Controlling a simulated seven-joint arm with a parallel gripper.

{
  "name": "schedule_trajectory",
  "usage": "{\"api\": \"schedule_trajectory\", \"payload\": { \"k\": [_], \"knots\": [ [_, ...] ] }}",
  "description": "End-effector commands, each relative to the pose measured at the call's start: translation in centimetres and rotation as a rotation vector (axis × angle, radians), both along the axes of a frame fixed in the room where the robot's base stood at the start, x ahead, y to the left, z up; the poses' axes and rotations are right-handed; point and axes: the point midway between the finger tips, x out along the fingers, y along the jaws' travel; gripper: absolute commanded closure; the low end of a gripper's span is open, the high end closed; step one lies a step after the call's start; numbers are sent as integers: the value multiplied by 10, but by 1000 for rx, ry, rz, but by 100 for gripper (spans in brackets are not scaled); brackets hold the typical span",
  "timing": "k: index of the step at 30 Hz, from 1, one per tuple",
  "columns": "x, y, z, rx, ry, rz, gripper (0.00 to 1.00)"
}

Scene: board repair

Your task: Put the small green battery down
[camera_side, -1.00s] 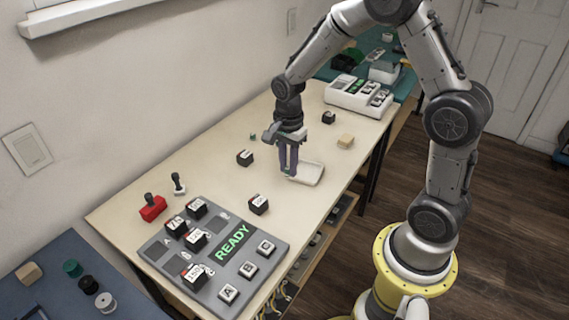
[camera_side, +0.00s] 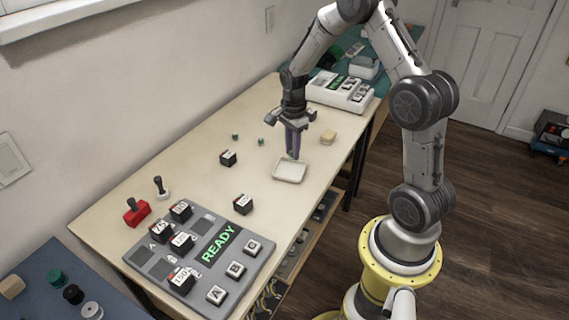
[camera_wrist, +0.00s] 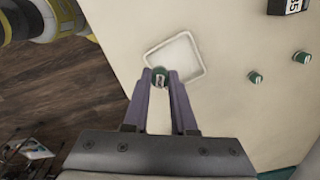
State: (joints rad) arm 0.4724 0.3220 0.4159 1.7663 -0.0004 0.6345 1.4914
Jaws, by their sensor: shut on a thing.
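My gripper (camera_side: 293,156) is shut on a small green battery, which shows between its fingertips in the wrist view (camera_wrist: 158,76). The purple fingers point down at the far side of a shallow white tray (camera_side: 289,179). In the wrist view the held battery overlaps a corner of the empty tray (camera_wrist: 183,50). I cannot tell how high it is above the tray or table. Two other small green batteries (camera_side: 235,136) (camera_side: 261,142) stand on the table to the left of the gripper. They also show in the wrist view (camera_wrist: 255,77) (camera_wrist: 300,56).
Dark labelled blocks (camera_side: 228,158) (camera_side: 243,204) and a beige block (camera_side: 328,137) stand around the tray. A grey panel (camera_side: 225,228) reading READY lies in front, beside a red stamp-like object (camera_side: 137,212). A white device (camera_side: 340,92) stands at the back. The table's left middle is clear.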

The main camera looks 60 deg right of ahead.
Motion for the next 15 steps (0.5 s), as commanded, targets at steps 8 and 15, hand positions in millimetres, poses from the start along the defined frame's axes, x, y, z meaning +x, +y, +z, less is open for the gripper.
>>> {"api": "schedule_trajectory", "payload": {
  "k": [8,15],
  "knots": [
    [29,-15,-44,2,4,1,100],
    [38,-19,-55,1,3,1,100]
  ]
}}
